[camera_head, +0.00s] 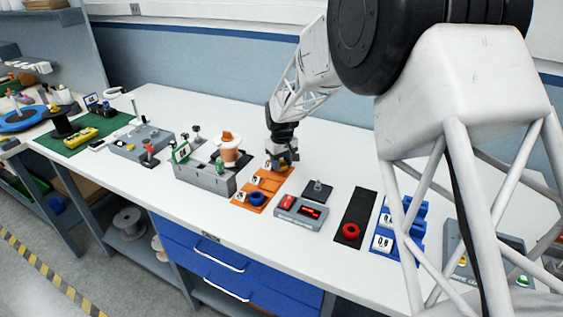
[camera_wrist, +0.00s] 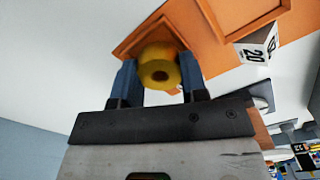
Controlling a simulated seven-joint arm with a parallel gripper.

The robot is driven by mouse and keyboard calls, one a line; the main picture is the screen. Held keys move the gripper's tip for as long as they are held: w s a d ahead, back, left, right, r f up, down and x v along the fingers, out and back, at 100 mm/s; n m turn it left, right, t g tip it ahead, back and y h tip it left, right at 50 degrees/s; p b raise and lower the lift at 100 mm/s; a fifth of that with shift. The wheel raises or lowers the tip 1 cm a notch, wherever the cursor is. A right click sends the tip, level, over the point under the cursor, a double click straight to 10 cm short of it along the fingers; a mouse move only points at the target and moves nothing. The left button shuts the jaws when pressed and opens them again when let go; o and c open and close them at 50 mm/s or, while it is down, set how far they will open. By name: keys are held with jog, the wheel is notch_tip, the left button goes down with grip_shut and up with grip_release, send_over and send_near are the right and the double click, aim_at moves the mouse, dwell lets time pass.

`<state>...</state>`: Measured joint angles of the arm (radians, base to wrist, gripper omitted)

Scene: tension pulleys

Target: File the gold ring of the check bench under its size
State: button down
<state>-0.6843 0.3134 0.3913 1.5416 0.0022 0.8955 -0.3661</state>
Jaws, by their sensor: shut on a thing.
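The gold ring (camera_wrist: 160,72) sits between the two blue fingers of my gripper (camera_wrist: 158,64) in the wrist view, and the jaws are shut on it. Behind it lies the orange tray (camera_wrist: 225,22) with raised rims and a white label reading 20 (camera_wrist: 256,46). In the head view my gripper (camera_head: 286,160) is over the far end of the orange tray (camera_head: 268,186); the gold ring is mostly hidden there. I cannot tell whether the ring touches the tray. A blue ring (camera_head: 256,198) lies in the tray's near compartment.
A grey gauge with a red display (camera_head: 302,211) and a black post stand (camera_head: 318,189) are right of the tray. A red ring (camera_head: 351,231) lies on a black mat (camera_head: 358,207). A blue labelled rack (camera_head: 382,243) is farther right. A grey fixture (camera_head: 205,178) stands close left.

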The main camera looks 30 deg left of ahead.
jog(key=shift+f, duration=0.4)
jog(key=shift+c, duration=1.2)
grip_release()
jog(key=shift+r, duration=0.1)
notch_tip(320, 180, up, 8)
dwell(0.6)
dwell(0.8)
